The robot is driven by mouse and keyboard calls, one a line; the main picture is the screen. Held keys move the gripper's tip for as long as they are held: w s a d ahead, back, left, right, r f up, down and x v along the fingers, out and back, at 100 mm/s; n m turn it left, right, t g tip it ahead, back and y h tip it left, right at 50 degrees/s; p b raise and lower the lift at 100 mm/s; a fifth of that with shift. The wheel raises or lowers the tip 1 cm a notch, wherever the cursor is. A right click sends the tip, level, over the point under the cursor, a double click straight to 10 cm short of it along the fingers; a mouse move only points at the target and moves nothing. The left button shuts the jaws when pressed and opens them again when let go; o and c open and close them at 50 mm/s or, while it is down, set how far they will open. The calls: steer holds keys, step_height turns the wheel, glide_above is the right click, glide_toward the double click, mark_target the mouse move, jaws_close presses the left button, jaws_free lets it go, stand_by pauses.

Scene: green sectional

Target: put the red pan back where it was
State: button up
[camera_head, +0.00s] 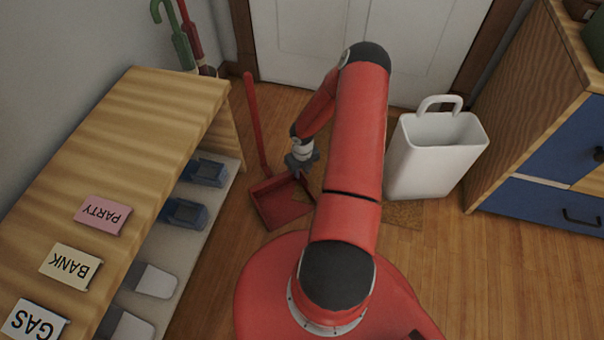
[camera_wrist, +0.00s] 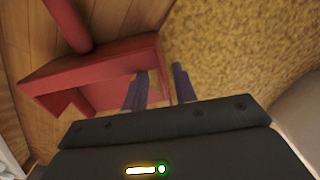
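The red pan (camera_head: 283,205) is a dustpan with a tall upright handle (camera_head: 257,125). It stands on the wood floor between the shelf and my arm. My gripper (camera_head: 302,165) points down above the pan's right side. In the wrist view the pan (camera_wrist: 90,75) lies to the left. The two dark fingers (camera_wrist: 160,85) are apart, with the pan's side wall showing in the gap between them. One finger is over the pan's inside, the other over the mat. I cannot tell whether either finger touches the wall.
A wooden shelf (camera_head: 150,110) with shoes below and labelled cards on top is at left. Umbrellas (camera_head: 180,45) stand behind it. A white bin (camera_head: 437,155) stands right of my arm, near a tan mat (camera_head: 402,215). A blue-drawered cabinet (camera_head: 545,205) is far right; a white door is behind.

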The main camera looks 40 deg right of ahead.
steer(key=s+a+r+m+t+h+p, duration=0.15)
steer(key=a+r+m, duration=0.45)
steer(key=r, duration=1.3)
steer(key=a+r+m+g+h, duration=0.1)
steer(key=r+m+h, duration=0.1)
steer(key=r+m, duration=1.25)
steer(key=s+a+r+m+t+y, duration=0.3)
steer(key=s+a+r+m+t, duration=0.2)
steer(key=s+a+r+m, duration=0.9)
step_height(320, 180, up, 6)
steer(key=s+a, duration=0.2)
steer(key=shift+s, duration=0.4)
steer(key=shift+y, duration=0.25)
step_height(320, 180, up, 5)
steer(key=p, duration=0.5)
